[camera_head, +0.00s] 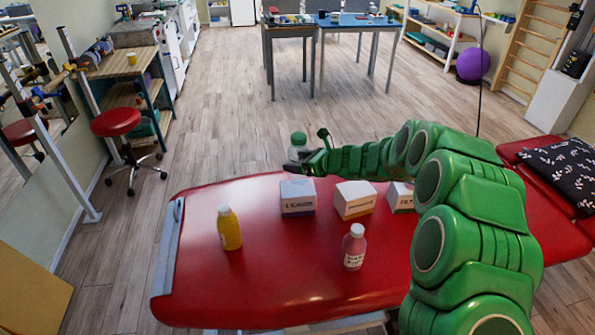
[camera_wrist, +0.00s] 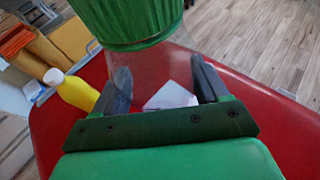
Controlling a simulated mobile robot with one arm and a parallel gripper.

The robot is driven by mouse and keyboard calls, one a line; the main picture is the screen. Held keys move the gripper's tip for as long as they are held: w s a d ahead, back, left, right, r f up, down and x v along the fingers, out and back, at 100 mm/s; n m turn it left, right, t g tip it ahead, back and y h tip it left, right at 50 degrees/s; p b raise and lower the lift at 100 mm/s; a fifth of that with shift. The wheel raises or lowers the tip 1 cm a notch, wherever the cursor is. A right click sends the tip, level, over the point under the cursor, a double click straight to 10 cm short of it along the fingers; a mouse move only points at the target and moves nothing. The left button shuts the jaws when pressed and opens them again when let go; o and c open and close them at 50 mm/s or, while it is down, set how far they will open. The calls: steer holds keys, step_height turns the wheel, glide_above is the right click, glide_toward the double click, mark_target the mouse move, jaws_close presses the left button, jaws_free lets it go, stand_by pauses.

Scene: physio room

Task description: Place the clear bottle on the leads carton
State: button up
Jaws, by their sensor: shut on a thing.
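My gripper (camera_head: 296,163) is shut on the clear bottle (camera_head: 298,143), which has a green cap. In the wrist view the bottle (camera_wrist: 150,66) is between the two dark fingers, its green cap toward the top of the picture. The leads carton (camera_head: 297,202), a white and purple box with blurred lettering, stands on the red treatment table. In the head view the bottle appears just above the carton's far edge, apart from its top; the exact height is hard to tell. A pale box top (camera_wrist: 170,96) shows beyond the bottle in the wrist view.
The table's front middle is clear.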

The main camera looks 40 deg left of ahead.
steer(key=shift+w+a+f, duration=0.35)
steer(key=shift+f, duration=0.25)
steer(key=shift+w+a+f, duration=0.3)
steer(key=shift+f, duration=1.8)
steer(key=o, duration=1.1)
steer(key=shift+f, duration=0.1)
steer(key=shift+c, duration=0.2)
steer(key=shift+d+r, duration=0.3)
steer(key=v, duration=1.1)
steer(key=shift+d, duration=0.2)
